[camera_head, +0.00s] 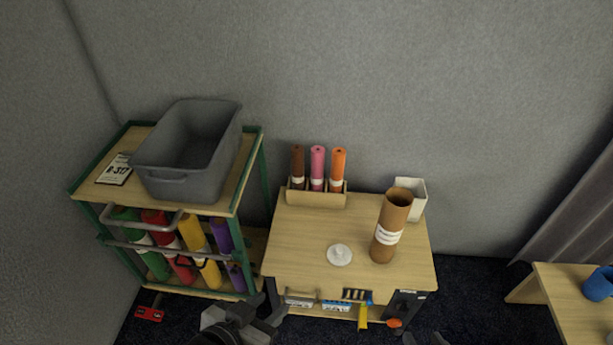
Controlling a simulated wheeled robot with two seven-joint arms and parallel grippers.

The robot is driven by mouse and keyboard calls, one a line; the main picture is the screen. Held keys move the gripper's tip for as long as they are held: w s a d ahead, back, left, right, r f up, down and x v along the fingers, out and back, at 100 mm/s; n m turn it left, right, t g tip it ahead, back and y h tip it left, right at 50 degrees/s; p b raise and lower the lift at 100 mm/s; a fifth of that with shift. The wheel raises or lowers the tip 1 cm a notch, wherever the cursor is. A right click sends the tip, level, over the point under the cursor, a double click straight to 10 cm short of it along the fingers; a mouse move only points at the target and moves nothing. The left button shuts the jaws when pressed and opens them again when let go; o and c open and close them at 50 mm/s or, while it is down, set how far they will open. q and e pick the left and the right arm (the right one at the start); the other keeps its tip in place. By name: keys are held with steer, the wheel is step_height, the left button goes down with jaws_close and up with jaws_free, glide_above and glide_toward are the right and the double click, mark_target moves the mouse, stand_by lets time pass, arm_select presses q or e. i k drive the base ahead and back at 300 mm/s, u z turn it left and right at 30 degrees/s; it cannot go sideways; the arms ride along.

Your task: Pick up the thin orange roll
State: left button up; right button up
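The thin orange roll (338,167) stands upright at the right end of a small wooden holder (316,200) at the back left of the wooden table. It has a white band low down. A pink roll (317,166) and a brown roll (297,164) stand beside it in the same holder. My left gripper (270,308) is low at the table's front left corner, well away from the roll, with its fingers apart and nothing between them. Only the tips of my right gripper (424,339) show at the bottom edge, apart from each other; the rest is out of frame.
A wide brown tube (391,228) and a white bin (411,196) stand at the table's right. A white disc (339,255) lies mid-table (300,245). A shelf cart with a grey tub (188,150) and coloured rolls stands left. Tools hang at the table's front.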

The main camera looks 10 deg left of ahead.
mark_target(338, 155)
steer(key=u, duration=1.65)
steer(key=k, duration=0.7)
steer(key=z, duration=0.9)
steer(key=k, duration=0.6)
steer(key=u, duration=0.6)
steer(key=i, duration=1.15)
steer(key=z, duration=1.25)
steer(key=i, duration=0.8)
steer(key=z, duration=0.7)
